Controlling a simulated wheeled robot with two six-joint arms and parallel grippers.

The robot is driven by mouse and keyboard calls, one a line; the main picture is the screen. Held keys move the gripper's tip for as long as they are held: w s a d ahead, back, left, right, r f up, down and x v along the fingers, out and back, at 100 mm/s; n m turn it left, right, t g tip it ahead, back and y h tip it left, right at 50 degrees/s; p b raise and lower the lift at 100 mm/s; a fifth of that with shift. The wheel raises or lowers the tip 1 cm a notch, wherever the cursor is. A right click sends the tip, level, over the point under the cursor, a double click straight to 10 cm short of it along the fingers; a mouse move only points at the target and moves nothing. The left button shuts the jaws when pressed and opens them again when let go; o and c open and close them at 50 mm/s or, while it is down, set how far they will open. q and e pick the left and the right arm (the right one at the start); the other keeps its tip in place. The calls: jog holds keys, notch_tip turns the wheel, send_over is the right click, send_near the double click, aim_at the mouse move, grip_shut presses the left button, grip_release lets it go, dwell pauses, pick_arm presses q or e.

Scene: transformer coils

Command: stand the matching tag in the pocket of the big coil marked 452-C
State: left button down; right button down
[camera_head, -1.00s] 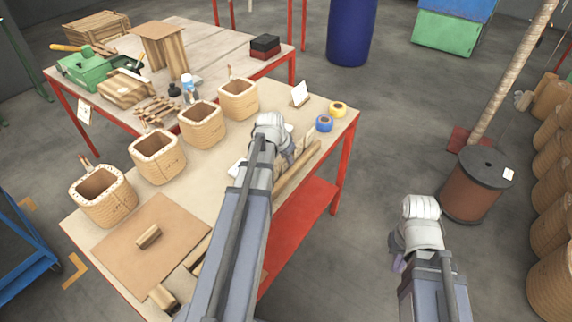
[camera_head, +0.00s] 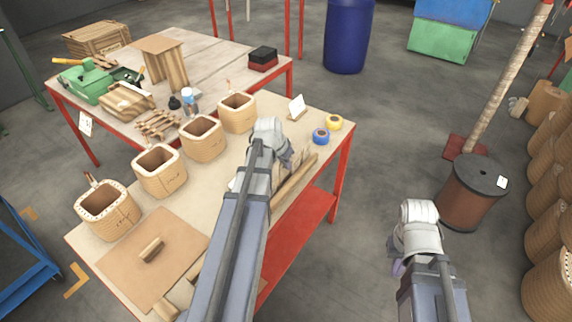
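Several big tan coils stand in a row on the near table: one at the front left (camera_head: 108,213), one right of it (camera_head: 160,172), then another (camera_head: 203,140) and the farthest (camera_head: 237,115). Their handwritten marks are too small to read, so I cannot tell which is 452-C. My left gripper (camera_head: 284,162) is over the right part of the table, mostly hidden by its own wrist; its fingers and any tag in it cannot be made out. My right gripper (camera_head: 397,268) hangs over the floor right of the table, its fingers largely hidden.
A white card on a stand (camera_head: 297,107), a blue tape roll (camera_head: 321,136) and a yellow one (camera_head: 334,122) sit at the table's far right. A brown board (camera_head: 150,275) with a wooden block (camera_head: 152,250) lies at the front. A cable drum (camera_head: 470,200) stands on the floor.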

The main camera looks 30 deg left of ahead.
pick_arm(q)
notch_tip(320, 180, up, 6)
jog(key=p, duration=0.4)
jog(key=shift+f, duration=0.2)
jog(key=shift+s+f, duration=0.1)
jog(key=shift+s, duration=0.05)
